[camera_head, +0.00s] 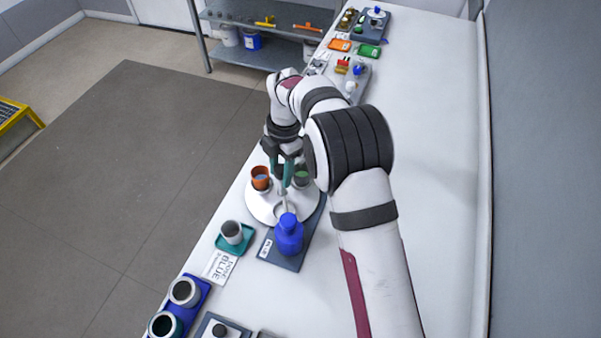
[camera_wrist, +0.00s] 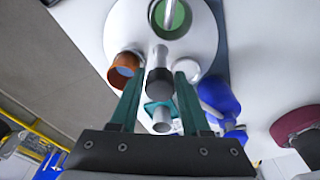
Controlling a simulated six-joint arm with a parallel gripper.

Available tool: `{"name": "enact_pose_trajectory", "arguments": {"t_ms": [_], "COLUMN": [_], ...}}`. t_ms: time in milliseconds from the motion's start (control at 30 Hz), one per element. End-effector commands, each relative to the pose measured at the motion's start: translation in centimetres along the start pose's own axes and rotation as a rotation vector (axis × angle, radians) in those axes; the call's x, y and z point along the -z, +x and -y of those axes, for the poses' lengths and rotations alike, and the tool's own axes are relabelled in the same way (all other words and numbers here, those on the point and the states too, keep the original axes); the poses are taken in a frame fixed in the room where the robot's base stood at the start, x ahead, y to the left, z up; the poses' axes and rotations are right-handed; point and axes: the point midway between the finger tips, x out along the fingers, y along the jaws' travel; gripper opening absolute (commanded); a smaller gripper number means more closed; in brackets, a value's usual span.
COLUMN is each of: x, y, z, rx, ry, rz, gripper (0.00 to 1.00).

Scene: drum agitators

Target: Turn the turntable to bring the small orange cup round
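The white turntable (camera_head: 256,208) stands on the bench under my gripper; its disc also fills the top of the wrist view (camera_wrist: 205,35). The small orange cup (camera_head: 260,183) sits upright on its left side, and in the wrist view it (camera_wrist: 122,74) is just left of the left finger. A green-lined cup (camera_head: 301,178) also sits on the disc. A dark-capped post (camera_wrist: 160,84) stands between my gripper's fingertips. My gripper (camera_head: 283,176) is open, its teal fingers (camera_wrist: 158,78) spread on both sides of the post with apparent gaps. My arm partly hides the turntable.
A blue bottle (camera_head: 289,238) stands in front of the turntable on a dark base. A grey cup (camera_head: 232,232) sits on a teal tray (camera_head: 246,246) at the front left. More cups stand in a blue tray (camera_head: 204,289). The bench right of my arm is clear.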

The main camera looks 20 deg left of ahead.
Motion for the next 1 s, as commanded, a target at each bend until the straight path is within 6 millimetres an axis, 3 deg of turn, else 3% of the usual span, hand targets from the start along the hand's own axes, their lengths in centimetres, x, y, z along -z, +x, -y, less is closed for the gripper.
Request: {"name": "enact_pose_trajectory", "arguments": {"t_ms": [333,733,1000], "x": [0.0,0.6,0.7], "y": [-0.2,-5.3,-6.0], "z": [0.0,0.0,0.0], "rx": [-0.001,-0.002,0.000], "ry": [0.001,0.001,0.002], "rz": [0.000,0.000,0.000], "gripper": [0.60,0.60,0.60]}}
